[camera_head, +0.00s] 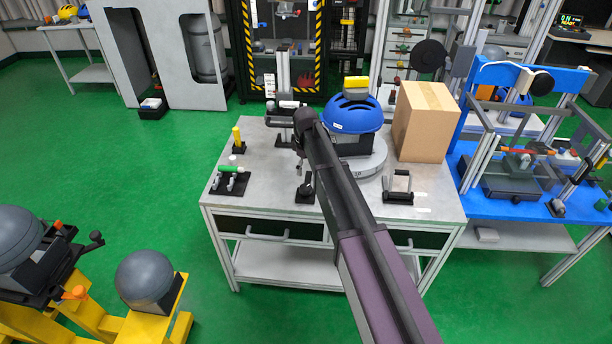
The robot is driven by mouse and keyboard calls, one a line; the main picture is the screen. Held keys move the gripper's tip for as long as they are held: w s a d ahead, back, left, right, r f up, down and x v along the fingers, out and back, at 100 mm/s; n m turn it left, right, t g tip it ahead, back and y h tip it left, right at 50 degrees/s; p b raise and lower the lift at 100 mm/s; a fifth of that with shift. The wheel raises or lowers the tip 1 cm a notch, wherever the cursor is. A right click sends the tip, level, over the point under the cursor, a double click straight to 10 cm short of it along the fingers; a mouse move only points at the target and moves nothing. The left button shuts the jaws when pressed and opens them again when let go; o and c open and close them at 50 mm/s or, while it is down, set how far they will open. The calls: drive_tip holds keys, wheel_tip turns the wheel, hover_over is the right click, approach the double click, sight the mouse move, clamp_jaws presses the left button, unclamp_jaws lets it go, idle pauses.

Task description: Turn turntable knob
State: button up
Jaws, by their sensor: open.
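The turntable (371,170) is a light grey disc with markings on its rim, on the grey workbench (237,205). A blue helmet (352,115) sits above it on a dark block, with a yellow piece on top. My arm crosses in front and hides part of the disc. My gripper (300,160) is at the arm's far end, left of the turntable; it is small and dark, and its fingertips are hard to make out. A small black fitting (305,193) stands just below it on the bench. I cannot tell whether this is the knob, or whether the gripper touches it.
A cardboard box (425,122) stands right of the turntable. A black stand with a clear plate (398,188) is at the bench's front right. A holder with a green-handled tool (230,180) and a yellow peg (237,137) are on the left. A blue test rig (512,185) adjoins the right side.

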sight(306, 187)
drive_tip(key=shift+r+m+p, duration=0.6)
drive_tip(key=shift+m, duration=0.65)
drive_tip(key=shift+r+m+p, duration=0.6)
drive_tip(key=shift+r+m, duration=0.05)
drive_tip(key=shift+m, duration=0.65)
drive_tip(key=shift+r+m+p, duration=0.6)
drive_tip(key=shift+m, duration=0.65)
drive_tip(key=shift+f, duration=0.25)
drive_tip(key=shift+f+b, duration=6.65)
drive_tip(key=shift+b, duration=0.25)
drive_tip(key=c, duration=1.1)
